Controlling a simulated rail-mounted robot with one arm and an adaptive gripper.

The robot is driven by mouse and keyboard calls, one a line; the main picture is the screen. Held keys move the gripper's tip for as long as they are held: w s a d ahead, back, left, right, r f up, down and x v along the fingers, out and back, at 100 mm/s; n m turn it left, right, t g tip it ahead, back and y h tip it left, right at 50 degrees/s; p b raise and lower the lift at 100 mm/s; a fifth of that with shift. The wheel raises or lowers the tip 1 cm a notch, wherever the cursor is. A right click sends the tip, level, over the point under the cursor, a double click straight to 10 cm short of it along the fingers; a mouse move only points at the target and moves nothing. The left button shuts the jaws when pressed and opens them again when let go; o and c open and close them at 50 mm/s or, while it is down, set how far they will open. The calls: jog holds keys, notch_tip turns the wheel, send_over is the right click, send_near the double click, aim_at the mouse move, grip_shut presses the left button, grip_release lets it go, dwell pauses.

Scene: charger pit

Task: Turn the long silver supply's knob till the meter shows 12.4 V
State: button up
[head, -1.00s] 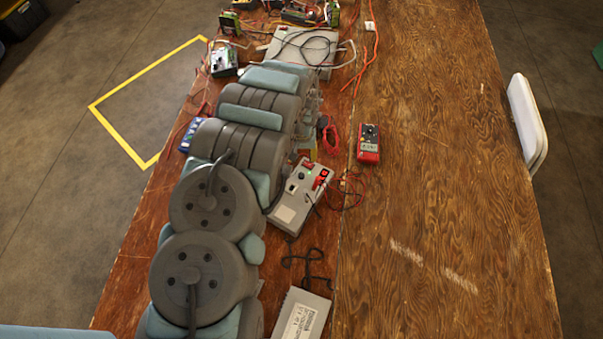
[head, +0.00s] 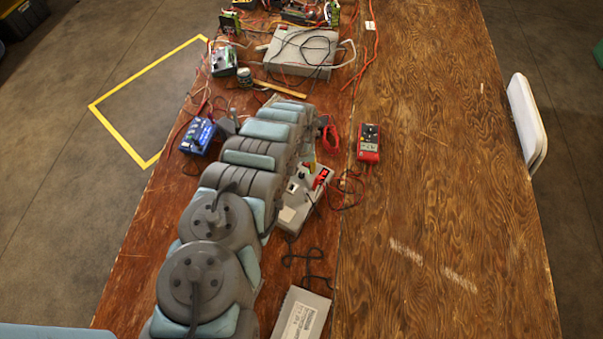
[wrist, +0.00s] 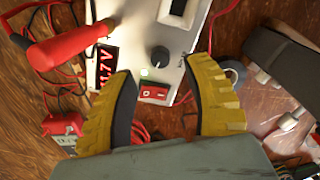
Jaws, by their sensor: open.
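The long silver supply (head: 292,216) lies on the table beside my arm, which covers part of it in the head view. In the wrist view, the supply's face (wrist: 140,35) shows a black knob (wrist: 161,56), a red rocker switch (wrist: 154,92) and a red lit meter (wrist: 104,68). The meter's visible part reads "1.7V"; its first digits are not clear beside my left finger. My gripper (wrist: 160,68) is open, its yellow fingers on either side of the knob and apart from it.
A red multimeter (head: 369,142) stands right of the supply, with red leads looped between. A blue device (head: 198,136) and a large grey box (head: 303,50) stand farther back. A grey box (head: 301,315) lies in front. The table's right side is clear.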

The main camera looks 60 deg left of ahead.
aim_at(302, 174)
jog(key=shift+f+b, duration=0.45)
jog(key=shift+f, duration=1.6)
grip_shut()
